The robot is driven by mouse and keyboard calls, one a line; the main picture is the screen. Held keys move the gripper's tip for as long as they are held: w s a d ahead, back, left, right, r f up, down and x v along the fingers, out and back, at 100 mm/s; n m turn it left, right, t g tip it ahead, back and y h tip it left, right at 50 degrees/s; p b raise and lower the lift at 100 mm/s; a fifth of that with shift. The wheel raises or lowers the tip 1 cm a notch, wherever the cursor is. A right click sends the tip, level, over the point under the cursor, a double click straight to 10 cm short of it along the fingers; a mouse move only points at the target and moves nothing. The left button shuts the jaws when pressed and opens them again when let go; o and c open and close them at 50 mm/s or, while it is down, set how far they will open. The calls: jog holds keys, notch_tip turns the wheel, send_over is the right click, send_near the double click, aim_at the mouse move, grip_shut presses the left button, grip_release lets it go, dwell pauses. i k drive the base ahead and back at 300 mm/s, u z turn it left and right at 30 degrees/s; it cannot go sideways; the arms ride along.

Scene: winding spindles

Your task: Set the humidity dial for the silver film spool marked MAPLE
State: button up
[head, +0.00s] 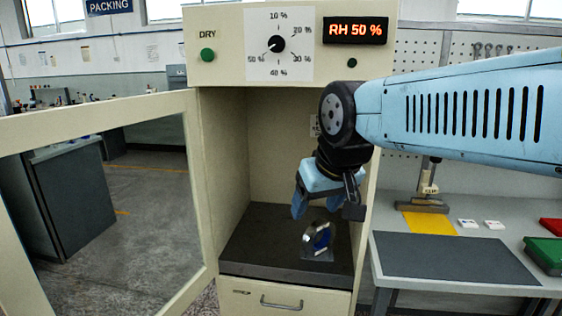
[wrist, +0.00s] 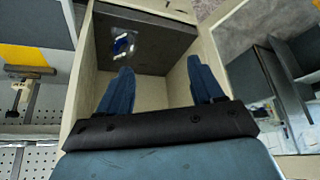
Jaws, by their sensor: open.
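The humidity dial (head: 277,44) is a black knob on a white scale plate marked from 10 % to 50 %, at the top of the cream cabinet; its white pointer mark faces lower left, towards 50 %. The display (head: 356,30) reads RH 50 %. A silver spool with a blue part (head: 319,237) sits on the dark cabinet floor; it also shows in the wrist view (wrist: 123,44). I cannot read any marking on it. My gripper (head: 318,212) is open and empty, pointing down inside the cabinet, above the spool and apart from it; its fingers show in the wrist view (wrist: 160,78).
The cabinet door (head: 95,112) stands open to the left. A green button (head: 207,55) sits under DRY. A drawer (head: 284,301) is below. The bench on the right holds a grey mat (head: 450,257), a yellow sheet (head: 430,223), a clamp stand and a green box (head: 545,253).

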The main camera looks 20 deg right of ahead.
aim_at(276, 43)
jog(key=u, duration=0.45)
jog(key=k, duration=1.5)
jog(key=z, duration=0.35)
jog(key=i, duration=1)
jog(key=u, duration=0.1)
